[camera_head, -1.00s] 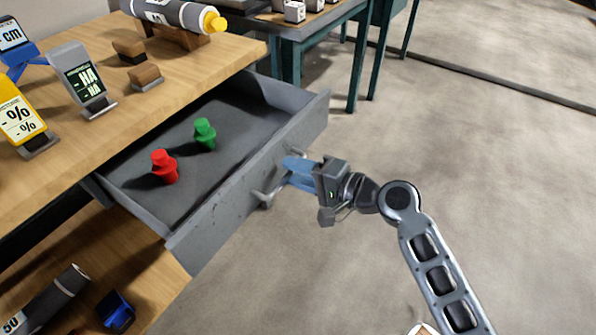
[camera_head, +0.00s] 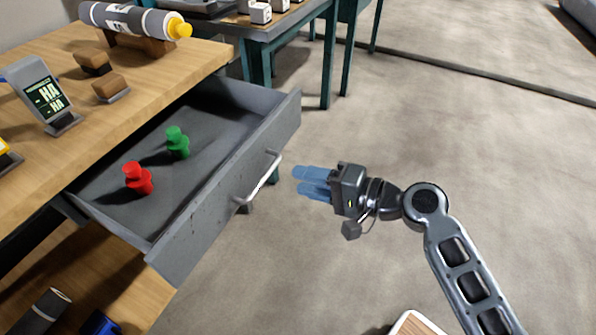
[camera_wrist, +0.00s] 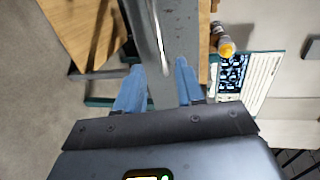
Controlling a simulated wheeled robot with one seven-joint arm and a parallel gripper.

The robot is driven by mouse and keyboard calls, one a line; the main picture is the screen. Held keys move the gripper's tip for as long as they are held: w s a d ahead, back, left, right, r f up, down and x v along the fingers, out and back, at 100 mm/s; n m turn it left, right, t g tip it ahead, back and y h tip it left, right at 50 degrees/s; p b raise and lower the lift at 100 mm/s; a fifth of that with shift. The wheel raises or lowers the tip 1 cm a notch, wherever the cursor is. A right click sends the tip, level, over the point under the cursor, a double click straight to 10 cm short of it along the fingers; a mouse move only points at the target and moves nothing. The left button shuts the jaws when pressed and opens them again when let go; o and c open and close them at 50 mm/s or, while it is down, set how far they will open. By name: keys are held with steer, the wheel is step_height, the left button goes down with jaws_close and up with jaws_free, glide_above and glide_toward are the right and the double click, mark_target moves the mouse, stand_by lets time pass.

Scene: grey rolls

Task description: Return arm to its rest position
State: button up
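My gripper (camera_head: 314,182) is to the right of the drawer handle in the head view, apart from it, with its blue fingers pointing at the drawer. In the wrist view my gripper (camera_wrist: 158,85) has its two blue fingers spread with nothing between them. The handle (camera_head: 260,180) is a bare metal bar on the drawer front; it also shows in the wrist view (camera_wrist: 158,35) beyond the fingertips. The grey drawer (camera_head: 225,190) is pulled open and holds a red peg-like piece (camera_head: 137,178) and a green one (camera_head: 178,142).
The wooden workbench (camera_head: 190,65) carries a grey roll (camera_head: 125,18) with a yellow tip, small wooden stands and a display sign (camera_head: 45,92). A teal-legged table (camera_head: 327,60) stands behind. A lower shelf holds another roll (camera_head: 45,312).

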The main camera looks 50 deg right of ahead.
steer(key=s+a+r+n+g+h+p, duration=0.25)
steer(key=s+n+h+p, duration=0.3)
steer(key=s, duration=0.95)
steer(key=s+a+r+n+t+p, duration=0.1)
steer(key=s+a+r+n+p, duration=0.2)
steer(key=r, duration=0.4)
steer(key=s+a+r+n+t+p, duration=0.1)
steer(key=s+a+r+n+p, duration=0.2)
steer(key=s+r+n, duration=0.3)
step_height(320, 180, up, 2)
steer(key=s, duration=0.2)
steer(key=shift+s+a+r+y, duration=0.15)
steer(key=shift+s+a+y, duration=0.15)
steer(key=shift+y, duration=0.05)
